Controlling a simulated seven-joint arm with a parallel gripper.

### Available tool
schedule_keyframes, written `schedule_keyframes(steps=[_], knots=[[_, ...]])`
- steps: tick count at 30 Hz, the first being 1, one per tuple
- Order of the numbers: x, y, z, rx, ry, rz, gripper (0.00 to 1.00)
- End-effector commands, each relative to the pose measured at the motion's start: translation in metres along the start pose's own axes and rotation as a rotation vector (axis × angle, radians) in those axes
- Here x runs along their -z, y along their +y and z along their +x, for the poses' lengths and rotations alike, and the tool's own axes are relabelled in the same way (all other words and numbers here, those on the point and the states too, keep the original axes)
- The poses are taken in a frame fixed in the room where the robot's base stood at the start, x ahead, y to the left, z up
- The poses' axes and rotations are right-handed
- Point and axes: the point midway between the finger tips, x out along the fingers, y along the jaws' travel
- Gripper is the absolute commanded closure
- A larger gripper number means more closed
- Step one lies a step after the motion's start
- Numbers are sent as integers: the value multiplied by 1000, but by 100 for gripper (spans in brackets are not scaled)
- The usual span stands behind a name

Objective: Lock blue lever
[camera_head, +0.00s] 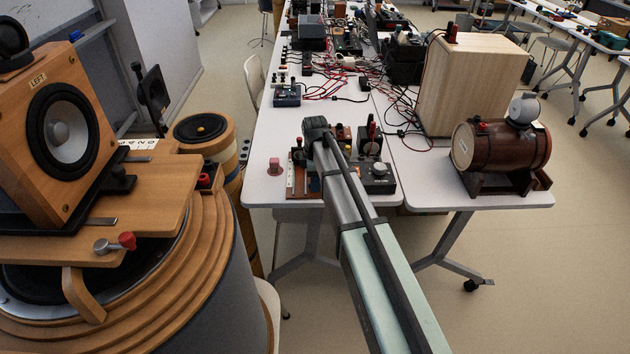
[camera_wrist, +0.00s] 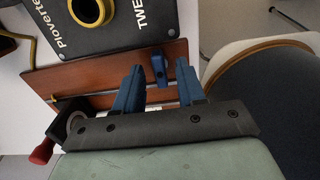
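The blue lever (camera_wrist: 159,70) shows in the wrist view, small and upright near the right part of a reddish-brown board (camera_wrist: 100,75). My gripper (camera_wrist: 160,64) has two blue fingers, spread apart, one on each side of the lever in the picture. A gap shows between the lever and each finger, so nothing is held. I cannot tell how far the fingertips are above the board. In the head view my gripper end (camera_head: 318,128) is over the board on the near end of the white table, and my arm hides the lever there.
A black box with yellow trim (camera_wrist: 125,22) stands beside the lever. A red-ended knob (camera_wrist: 42,151) is at the lower left in the wrist view. On the table (camera_head: 262,150) are a dark control box (camera_head: 378,178), a wooden cabinet (camera_head: 475,85) and a brown barrel (camera_head: 500,145).

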Motion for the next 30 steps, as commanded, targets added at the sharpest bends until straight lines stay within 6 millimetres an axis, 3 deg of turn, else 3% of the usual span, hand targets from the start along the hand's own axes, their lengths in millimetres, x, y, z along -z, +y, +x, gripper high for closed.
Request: schedule_keyframes(steps=[10, 23, 30], knots=[[0, 0, 3, 0, 0, 0, 61], [0, 0, 3, 1, 0, 0, 100], [0, 0, 3, 1, 0, 1, 100]])
